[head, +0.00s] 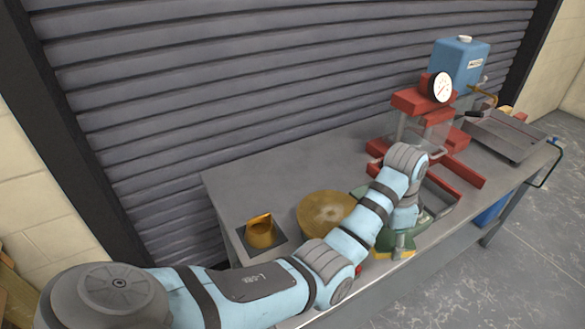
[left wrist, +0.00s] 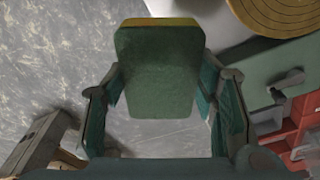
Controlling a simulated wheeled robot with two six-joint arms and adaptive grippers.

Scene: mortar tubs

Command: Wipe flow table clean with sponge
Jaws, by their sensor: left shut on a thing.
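The sponge (left wrist: 155,72), green with a yellow edge, is held between both fingers of my left gripper (left wrist: 158,100) in the left wrist view. In the head view the left gripper (head: 403,240) points down at the bench's front side, and a yellow strip of the sponge (head: 407,254) shows below it. The flow table's round brass-coloured top (head: 322,210) lies left of the gripper; its edge also shows in the left wrist view (left wrist: 285,14). The sponge is apart from this disc. My arm hides part of the flow table's base. The right gripper is out of view.
A brass cone mould (head: 261,233) stands on a dark plate left of the disc. A red press (head: 410,105) with a gauge, a blue tank (head: 460,62) and a grey tray (head: 510,135) stand to the right. The grey bench (head: 265,172) is bare at the back left.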

